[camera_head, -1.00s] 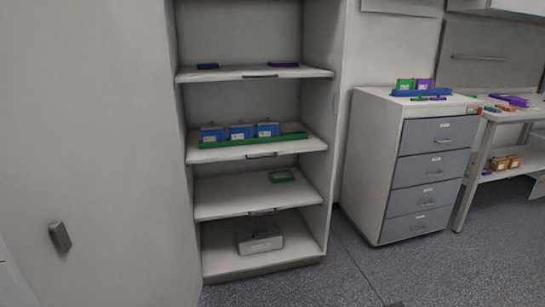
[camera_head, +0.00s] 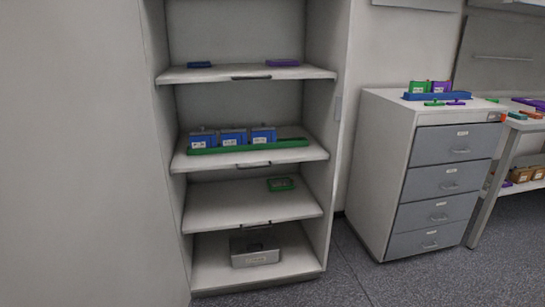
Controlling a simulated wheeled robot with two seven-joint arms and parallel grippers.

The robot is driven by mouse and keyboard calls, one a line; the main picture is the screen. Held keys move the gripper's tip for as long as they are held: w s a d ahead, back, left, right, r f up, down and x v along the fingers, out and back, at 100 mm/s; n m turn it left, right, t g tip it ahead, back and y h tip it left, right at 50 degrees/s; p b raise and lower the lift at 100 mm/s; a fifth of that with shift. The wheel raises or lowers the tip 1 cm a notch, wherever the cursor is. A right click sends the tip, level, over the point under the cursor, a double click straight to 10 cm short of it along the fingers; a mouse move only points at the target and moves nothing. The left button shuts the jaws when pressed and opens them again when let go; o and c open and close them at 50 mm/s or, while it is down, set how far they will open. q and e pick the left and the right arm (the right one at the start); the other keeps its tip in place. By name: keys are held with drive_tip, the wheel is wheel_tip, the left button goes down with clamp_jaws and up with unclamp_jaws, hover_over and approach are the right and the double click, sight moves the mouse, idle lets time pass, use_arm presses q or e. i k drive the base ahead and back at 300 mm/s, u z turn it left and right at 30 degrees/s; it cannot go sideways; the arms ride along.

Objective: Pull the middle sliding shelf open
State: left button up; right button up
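The top shelf (camera_head: 215,75) carries a blue and a purple flat item. The middle shelf (camera_head: 220,163) below it looks pushed in and carries a green tray (camera_head: 285,144) with three blue boxes (camera_head: 234,137). Its handle (camera_head: 254,165) is at the middle of the front edge. A lower shelf (camera_head: 225,207) with a handle (camera_head: 256,224) carries a small green tray (camera_head: 280,184). Neither of my grippers is in view.
A grey metal box (camera_head: 255,248) sits on the cabinet floor. A drawer unit (camera_head: 385,160) stands to the right, with a blue tray (camera_head: 437,96) on top. A workbench (camera_head: 525,124) is at the far right. Grey floor (camera_head: 345,275) is clear in front.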

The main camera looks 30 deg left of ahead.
sight(294, 143)
drive_tip(key=i, duration=1.35)
drive_tip(key=u, duration=2.4)
drive_tip(key=i, duration=0.5)
drive_tip(key=z, duration=0.05)
